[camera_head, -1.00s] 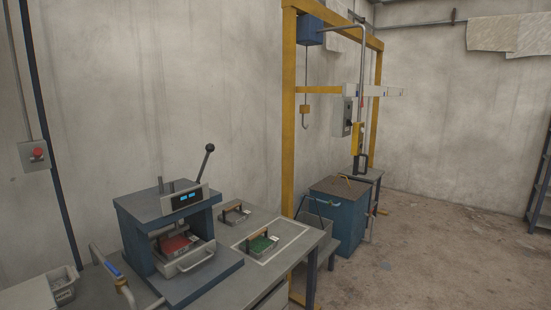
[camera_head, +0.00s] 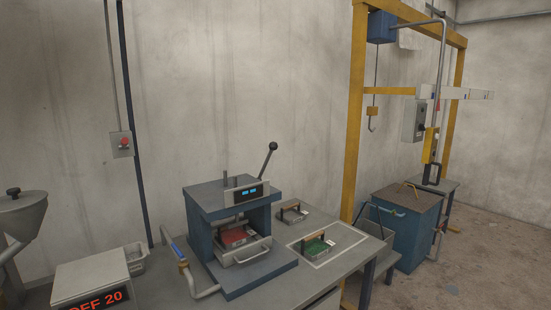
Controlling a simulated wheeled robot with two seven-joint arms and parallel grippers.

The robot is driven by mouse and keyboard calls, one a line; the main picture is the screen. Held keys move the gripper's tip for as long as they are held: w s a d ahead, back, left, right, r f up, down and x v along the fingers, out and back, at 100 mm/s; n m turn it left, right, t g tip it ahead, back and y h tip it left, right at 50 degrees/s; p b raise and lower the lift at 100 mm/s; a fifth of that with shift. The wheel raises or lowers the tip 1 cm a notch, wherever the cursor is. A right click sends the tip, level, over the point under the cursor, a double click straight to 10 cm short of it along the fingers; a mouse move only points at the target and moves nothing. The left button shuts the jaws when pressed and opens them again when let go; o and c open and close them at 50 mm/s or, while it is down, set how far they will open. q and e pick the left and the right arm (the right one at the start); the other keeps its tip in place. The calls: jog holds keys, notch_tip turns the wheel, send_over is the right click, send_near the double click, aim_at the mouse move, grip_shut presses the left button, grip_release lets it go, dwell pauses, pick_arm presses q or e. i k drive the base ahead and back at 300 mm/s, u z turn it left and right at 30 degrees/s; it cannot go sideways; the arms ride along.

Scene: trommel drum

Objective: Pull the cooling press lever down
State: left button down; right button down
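A blue press (camera_head: 262,218) with a small lit display (camera_head: 249,191) stands on the grey bench. I take it for the cooling press; no label on it is readable. Its lever (camera_head: 263,164) rises from the right side of the top, tilted up to the right, and ends in a black ball knob (camera_head: 272,147). A red-topped mould (camera_head: 232,238) sits inside the press opening, behind a front handle (camera_head: 254,254). Neither of my grippers shows in the head view.
A scale display box (camera_head: 93,287) is further left. A yellow hoist frame (camera_head: 356,115) stands right.

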aim_at(273, 146)
jog(key=z, duration=0.6)
jog(key=i, duration=1.25)
jog(key=u, duration=0.55)
jog(key=i, duration=0.45)
jog(key=u, duration=0.5)
